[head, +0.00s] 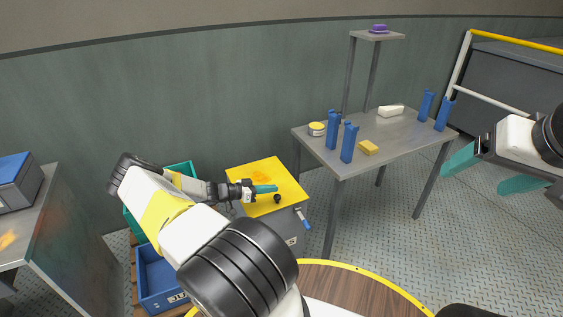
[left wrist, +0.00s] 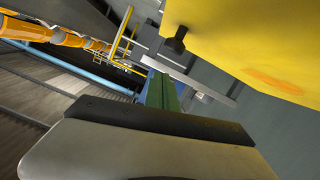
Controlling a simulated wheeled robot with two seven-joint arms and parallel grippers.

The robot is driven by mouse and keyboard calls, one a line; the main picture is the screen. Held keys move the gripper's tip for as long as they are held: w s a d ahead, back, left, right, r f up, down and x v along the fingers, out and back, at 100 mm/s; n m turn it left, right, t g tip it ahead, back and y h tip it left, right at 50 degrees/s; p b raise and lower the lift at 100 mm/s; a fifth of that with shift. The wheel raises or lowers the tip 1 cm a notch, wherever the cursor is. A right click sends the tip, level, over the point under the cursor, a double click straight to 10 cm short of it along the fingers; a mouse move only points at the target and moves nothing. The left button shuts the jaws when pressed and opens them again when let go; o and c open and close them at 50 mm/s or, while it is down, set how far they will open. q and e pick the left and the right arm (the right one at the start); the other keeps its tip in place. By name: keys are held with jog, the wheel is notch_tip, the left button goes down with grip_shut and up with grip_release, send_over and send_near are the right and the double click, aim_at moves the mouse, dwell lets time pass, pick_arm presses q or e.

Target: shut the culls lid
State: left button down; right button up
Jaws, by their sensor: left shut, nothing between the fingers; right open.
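The yellow lid (head: 250,176) lies over a grey bin (head: 290,228) on the floor and has a black knob (head: 277,198) near its front edge. I cannot tell whether it sits fully flush. My left gripper (head: 268,189) is shut and empty, just above or beside the lid, close to the knob. The left wrist view shows the lid (left wrist: 265,45) at upper right, the knob (left wrist: 175,42) hanging into view, and my shut green fingers (left wrist: 160,92). My right gripper (head: 490,172) is open and empty at the far right, away from the bin.
A blue crate (head: 160,277) and a green crate (head: 183,168) stand left of the bin, partly behind my left arm. A grey table (head: 405,135) with blue holders, a yellow block (head: 368,147) and a yellow-topped tub (head: 317,128) stands behind right. A round wooden top (head: 345,283) is in front.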

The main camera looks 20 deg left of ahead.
pick_arm(q)
jog(key=d+r+v, duration=0.1)
jog(key=v, duration=0.9)
jog(key=s+d+r+g+y, duration=0.25)
jog(key=d+r+g, duration=0.25)
jog(key=d+r, duration=0.65)
jog(key=s+d+r+g+y, duration=0.1)
jog(key=d+r+g+y, duration=0.2)
jog(key=d+r+g, duration=0.75)
jog(key=s+d+r+n+t+y, duration=0.1)
jog(key=s+d+r+n+t, duration=0.1)
jog(key=s+r+t, duration=0.3)
jog(key=s+d+r+n+t+y, duration=0.2)
jog(key=s+d+r+t, duration=0.3)
jog(key=s+r, duration=0.9)
jog(key=shift+r+n+t, duration=0.35)
jog(key=shift+r+n, duration=0.15)
jog(key=shift+n, duration=0.2)
pick_arm(e)
jog(key=shift+s+d, duration=0.15)
jog(key=shift+s, duration=0.15)
